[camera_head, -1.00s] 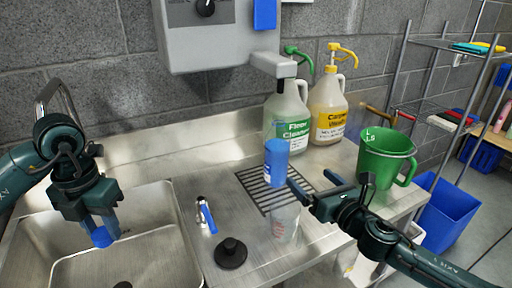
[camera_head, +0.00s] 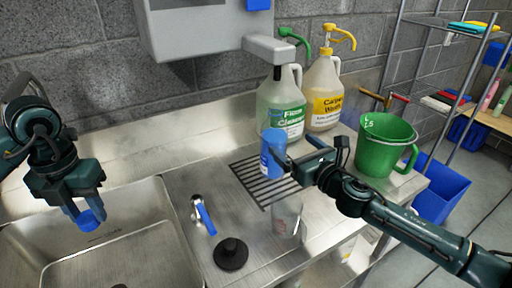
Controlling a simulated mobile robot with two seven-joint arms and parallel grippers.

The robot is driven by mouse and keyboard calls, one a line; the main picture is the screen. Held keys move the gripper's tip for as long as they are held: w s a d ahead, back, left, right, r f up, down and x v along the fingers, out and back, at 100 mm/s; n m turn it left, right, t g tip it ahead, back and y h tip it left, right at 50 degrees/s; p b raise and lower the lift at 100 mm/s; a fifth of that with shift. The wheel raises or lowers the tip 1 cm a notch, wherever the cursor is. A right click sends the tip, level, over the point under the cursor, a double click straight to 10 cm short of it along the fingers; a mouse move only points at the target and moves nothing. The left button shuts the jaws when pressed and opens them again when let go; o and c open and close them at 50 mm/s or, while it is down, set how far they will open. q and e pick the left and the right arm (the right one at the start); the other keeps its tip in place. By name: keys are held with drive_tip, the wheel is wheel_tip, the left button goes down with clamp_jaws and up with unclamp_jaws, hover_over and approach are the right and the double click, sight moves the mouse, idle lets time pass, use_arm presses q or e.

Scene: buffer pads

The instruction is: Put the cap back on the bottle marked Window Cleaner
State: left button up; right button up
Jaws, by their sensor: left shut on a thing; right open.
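A small blue cap (camera_head: 90,220) is held in my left gripper (camera_head: 84,209), which is shut on it above the sink. A blue bottle (camera_head: 271,160) with a pale label stands upright on the drain grate; its label is too small to read. A clear container (camera_head: 287,216) stands in front of it, also with unreadable marks. I cannot tell which is marked Window Cleaner. My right gripper (camera_head: 294,167) is open, its fingers beside the blue bottle's right side. I cannot tell whether they touch it.
Floor Cleaner (camera_head: 283,112) and Carpet Wash (camera_head: 325,98) pump jugs stand behind the grate. A green jug (camera_head: 384,150) stands right of my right gripper. A black plug (camera_head: 230,253) and a blue-handled tool (camera_head: 204,216) lie on the counter. The sink (camera_head: 150,225) is left.

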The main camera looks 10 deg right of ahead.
sight(282, 136)
use_arm(q)
drive_tip(key=shift+r, duration=0.2)
use_arm(e)
drive_tip(key=shift+x, duration=2.15)
drive_tip(key=shift+w+a, duration=0.1)
use_arm(q)
drive_tip(key=shift+r+p, duration=0.3)
drive_tip(key=shift+p, duration=0.1)
use_arm(e)
drive_tip(key=x, duration=0.5)
drive_tip(key=shift+r, duration=0.3)
drive_tip(key=shift+c, duration=0.2)
drive_tip(key=c, duration=1.9)
drive_tip(key=shift+r, duration=0.1)
clamp_jaws()
drive_tip(key=shift+r, duration=0.15)
